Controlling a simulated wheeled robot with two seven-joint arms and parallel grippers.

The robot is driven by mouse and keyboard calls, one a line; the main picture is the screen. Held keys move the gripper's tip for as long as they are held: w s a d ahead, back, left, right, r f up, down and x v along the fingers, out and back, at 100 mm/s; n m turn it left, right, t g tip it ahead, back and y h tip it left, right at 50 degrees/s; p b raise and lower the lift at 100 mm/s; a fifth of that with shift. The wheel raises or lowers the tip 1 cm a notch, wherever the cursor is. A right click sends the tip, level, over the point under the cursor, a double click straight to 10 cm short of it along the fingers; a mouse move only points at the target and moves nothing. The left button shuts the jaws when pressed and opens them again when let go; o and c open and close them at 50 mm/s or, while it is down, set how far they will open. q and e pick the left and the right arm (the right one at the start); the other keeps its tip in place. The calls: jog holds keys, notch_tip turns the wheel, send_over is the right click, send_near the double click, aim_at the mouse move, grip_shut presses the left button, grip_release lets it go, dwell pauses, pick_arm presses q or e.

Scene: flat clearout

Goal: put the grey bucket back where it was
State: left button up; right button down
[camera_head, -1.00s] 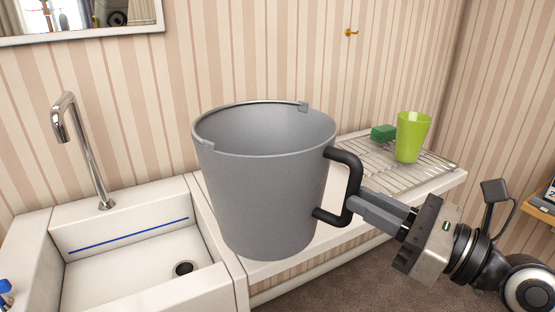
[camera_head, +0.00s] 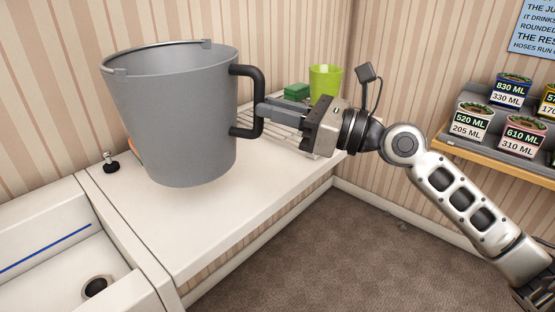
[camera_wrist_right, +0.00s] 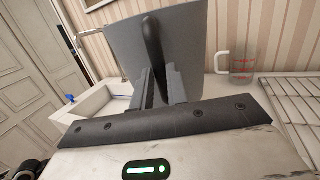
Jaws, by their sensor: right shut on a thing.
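The grey bucket (camera_head: 175,120) is upright above the white counter (camera_head: 240,205), with a soft shadow beneath it; it looks lifted slightly clear. My right gripper (camera_head: 264,113) is shut on its black side handle (camera_head: 246,72), on the bucket's right side. In the right wrist view the bucket (camera_wrist_right: 185,40) stands beyond the fingers (camera_wrist_right: 158,86), with the handle between them. The bucket hides part of the counter and wall behind it. My left gripper is not in view.
A wire rack (camera_head: 310,142) with a green cup (camera_head: 324,82) and green sponge (camera_head: 297,91) lies right of the bucket. A sink (camera_head: 60,250) is at left. Cans (camera_head: 472,122) stand on a right shelf. A measuring cup (camera_wrist_right: 241,66) shows in the wrist view. The front counter is clear.

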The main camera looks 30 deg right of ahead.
pick_arm(q)
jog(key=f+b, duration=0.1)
jog(key=b, duration=0.2)
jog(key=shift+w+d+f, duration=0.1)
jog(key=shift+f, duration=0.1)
pick_arm(e)
jog(key=w+d+f, duration=0.2)
jog(key=w+f, duration=0.1)
jog(key=f, duration=0.4)
jog(key=shift+w+f, duration=0.15)
jog(key=shift+f, duration=0.25)
jog(key=c, duration=1.4)
grip_release()
jog(key=shift+f, duration=0.15)
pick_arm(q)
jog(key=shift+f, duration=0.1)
